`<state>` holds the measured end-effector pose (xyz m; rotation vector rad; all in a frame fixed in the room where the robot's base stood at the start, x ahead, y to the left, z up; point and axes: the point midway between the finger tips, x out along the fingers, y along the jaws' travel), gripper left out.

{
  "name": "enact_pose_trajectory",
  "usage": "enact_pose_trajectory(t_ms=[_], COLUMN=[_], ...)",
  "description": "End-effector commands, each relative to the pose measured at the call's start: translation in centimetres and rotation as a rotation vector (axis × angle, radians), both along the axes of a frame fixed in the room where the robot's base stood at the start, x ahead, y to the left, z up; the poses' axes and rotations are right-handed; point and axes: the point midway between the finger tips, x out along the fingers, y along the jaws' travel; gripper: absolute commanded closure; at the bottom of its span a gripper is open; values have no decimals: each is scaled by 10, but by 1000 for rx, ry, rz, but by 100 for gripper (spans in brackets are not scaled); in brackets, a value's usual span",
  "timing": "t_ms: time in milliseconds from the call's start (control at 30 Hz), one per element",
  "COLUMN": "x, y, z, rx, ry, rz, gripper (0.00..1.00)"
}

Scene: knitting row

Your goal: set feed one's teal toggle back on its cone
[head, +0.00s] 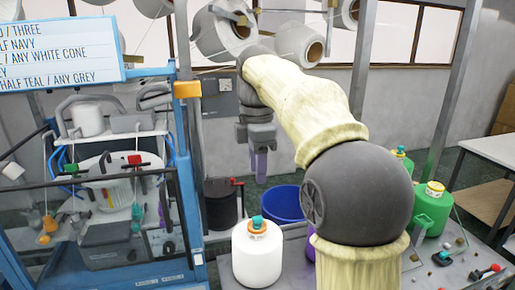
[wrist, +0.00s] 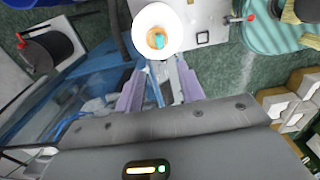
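A white cone (head: 257,258) stands on the grey bench top in the head view, with an orange ring and a teal toggle (head: 257,222) on its top. In the wrist view a white cone (wrist: 141,20) shows from above with a teal toggle (wrist: 159,41) at its orange centre. My gripper (head: 259,172) hangs above and behind the cone in the head view, pointing down. In the wrist view my gripper (wrist: 158,82) has its two purple fingers spread apart with nothing between them. Which feed each toggle belongs to I cannot tell.
A blue-framed machine (head: 183,150) with a sign (head: 60,50) stands at left, holding hanging toggles. A blue bucket (head: 284,204) and a dark drum (head: 220,205) are behind the bench. White spools (head: 215,38) hang overhead.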

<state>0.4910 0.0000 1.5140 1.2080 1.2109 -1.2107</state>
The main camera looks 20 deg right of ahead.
Motion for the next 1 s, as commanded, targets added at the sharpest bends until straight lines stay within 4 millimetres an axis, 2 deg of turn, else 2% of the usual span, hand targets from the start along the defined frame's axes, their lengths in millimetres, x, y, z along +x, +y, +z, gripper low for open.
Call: enact_pose_trajectory(t_ms=[100, 300, 1000], x=[1, 0, 0], y=[0, 0, 1], z=[18, 37, 40], rx=[1, 0, 0], ry=[-2, 0, 2], rz=[1, 1, 2], gripper=[61, 61, 61])
